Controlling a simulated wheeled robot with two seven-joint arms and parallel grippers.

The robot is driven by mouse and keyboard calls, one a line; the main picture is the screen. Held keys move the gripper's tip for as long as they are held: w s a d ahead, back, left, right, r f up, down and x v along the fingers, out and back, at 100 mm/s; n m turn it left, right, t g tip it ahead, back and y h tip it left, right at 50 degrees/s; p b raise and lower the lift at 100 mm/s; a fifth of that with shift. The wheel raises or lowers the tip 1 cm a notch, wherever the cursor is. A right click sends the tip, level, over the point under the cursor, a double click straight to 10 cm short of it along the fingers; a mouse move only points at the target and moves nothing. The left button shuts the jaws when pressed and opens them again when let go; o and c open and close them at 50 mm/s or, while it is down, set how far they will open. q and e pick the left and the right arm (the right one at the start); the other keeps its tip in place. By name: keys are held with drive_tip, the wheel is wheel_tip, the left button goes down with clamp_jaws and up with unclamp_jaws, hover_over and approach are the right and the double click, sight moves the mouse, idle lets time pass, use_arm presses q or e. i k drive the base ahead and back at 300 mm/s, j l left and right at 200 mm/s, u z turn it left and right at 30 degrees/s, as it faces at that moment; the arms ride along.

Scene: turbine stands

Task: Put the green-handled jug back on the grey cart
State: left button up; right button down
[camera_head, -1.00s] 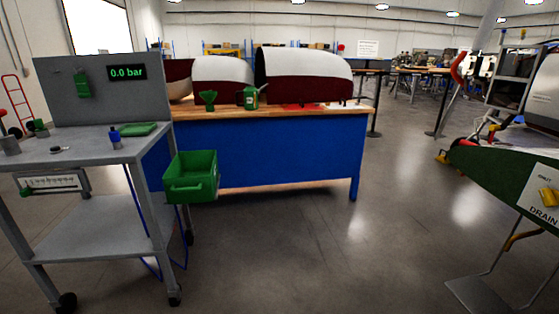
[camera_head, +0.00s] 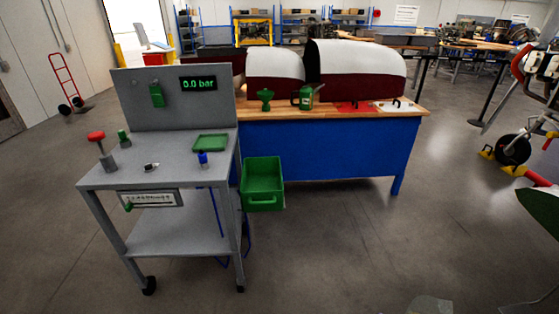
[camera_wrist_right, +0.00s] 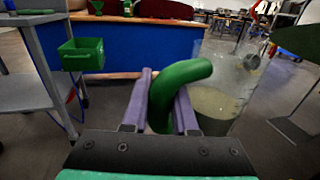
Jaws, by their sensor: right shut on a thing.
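The jug (camera_wrist_right: 222,92) has a clear body with some pale yellowish liquid in it and a curved green handle (camera_wrist_right: 185,75). My right gripper (camera_wrist_right: 160,102) is shut on the green handle in the right wrist view, with the jug body to the right of the fingers. A see-through piece, apparently the jug's top (camera_head: 430,304), shows at the bottom edge of the head view. The grey cart (camera_head: 180,172) stands at the left in the head view, apart from the jug; its edge shows at the left in the wrist view (camera_wrist_right: 38,60). My left gripper is out of view.
The cart top holds a green tray (camera_head: 210,142), a small blue item (camera_head: 203,158) and a red-topped knob (camera_head: 97,137). A green bin (camera_head: 263,180) hangs at its right side. A blue workbench (camera_head: 330,150) stands behind. The floor in front is clear.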

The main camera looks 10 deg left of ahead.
sight(162, 146)
drive_tip(key=j, duration=0.55)
drive_tip(key=j+u, duration=0.15)
drive_tip(key=j, duration=0.45)
drive_tip(key=i+j, duration=0.1)
drive_tip(key=j, duration=0.45)
drive_tip(key=j+u, duration=0.1)
drive_tip(key=j, duration=0.5)
drive_tip(key=i+j, duration=0.15)
drive_tip(key=j, duration=0.4)
drive_tip(key=j+u, duration=0.15)
drive_tip(key=j, duration=0.4)
drive_tip(key=i+j, duration=0.15)
drive_tip(key=j, duration=0.4)
drive_tip(key=i+j+u, duration=0.1)
drive_tip(key=j, duration=0.45)
